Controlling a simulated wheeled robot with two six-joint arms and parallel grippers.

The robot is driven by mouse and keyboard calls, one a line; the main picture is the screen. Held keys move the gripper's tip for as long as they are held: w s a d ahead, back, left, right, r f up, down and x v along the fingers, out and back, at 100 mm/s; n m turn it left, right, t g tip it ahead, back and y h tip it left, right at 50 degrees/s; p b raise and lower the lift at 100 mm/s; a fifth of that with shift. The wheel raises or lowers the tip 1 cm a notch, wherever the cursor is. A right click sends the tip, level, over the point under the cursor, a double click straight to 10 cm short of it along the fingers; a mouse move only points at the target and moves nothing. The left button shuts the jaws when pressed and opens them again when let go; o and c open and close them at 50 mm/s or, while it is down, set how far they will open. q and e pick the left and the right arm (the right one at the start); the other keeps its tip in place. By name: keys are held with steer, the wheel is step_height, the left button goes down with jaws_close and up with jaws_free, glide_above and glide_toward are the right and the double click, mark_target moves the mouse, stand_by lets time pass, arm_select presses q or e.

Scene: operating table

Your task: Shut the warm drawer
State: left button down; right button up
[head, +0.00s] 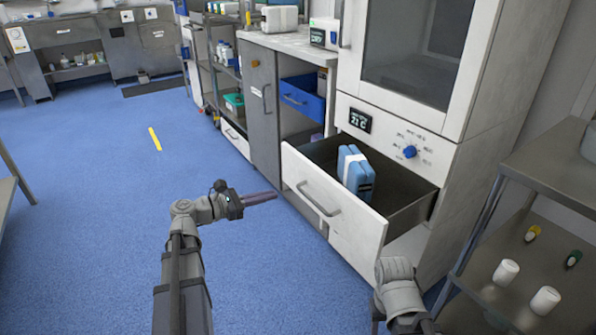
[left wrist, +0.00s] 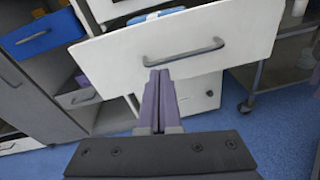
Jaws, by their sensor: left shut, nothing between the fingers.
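The warm drawer (head: 322,208) is pulled out of the white cabinet that has a small display and a blue knob. Its white front carries a grey bar handle, which also shows in the left wrist view (left wrist: 184,52). A blue pack with a white band (head: 356,172) stands inside the drawer. My left gripper (head: 275,196) is shut and empty, in front of the left part of the drawer front. In the left wrist view its fingers (left wrist: 159,75) overlap the lower edge of the drawer front; I cannot tell whether they touch. My right gripper is out of view; only part of that arm shows.
A blue drawer (head: 302,98) sits partly out of the neighbouring unit. A metal shelf trolley (head: 540,170) with several small containers stands at the right, close to my right arm. The blue floor (head: 100,220) at the left is mostly clear.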

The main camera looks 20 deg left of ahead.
mark_target(357, 147)
arm_select(q)
steer(key=a+r+n+t, duration=0.2)
steer(key=a+r+n, duration=0.1)
steer(key=x, duration=1.3)
steer(key=shift+w+d+f, duration=0.15)
steer(key=shift+w+f, duration=0.1)
steer(key=shift+w, duration=0.05)
steer(key=x, duration=2.2)
steer(key=shift+w+d+f, duration=0.2)
steer(key=shift+w, duration=0.1)
steer(key=shift+w+d, duration=0.15)
steer(key=shift+w, duration=0.05)
steer(key=shift+w+r, duration=0.1)
steer(key=shift+w, duration=0.05)
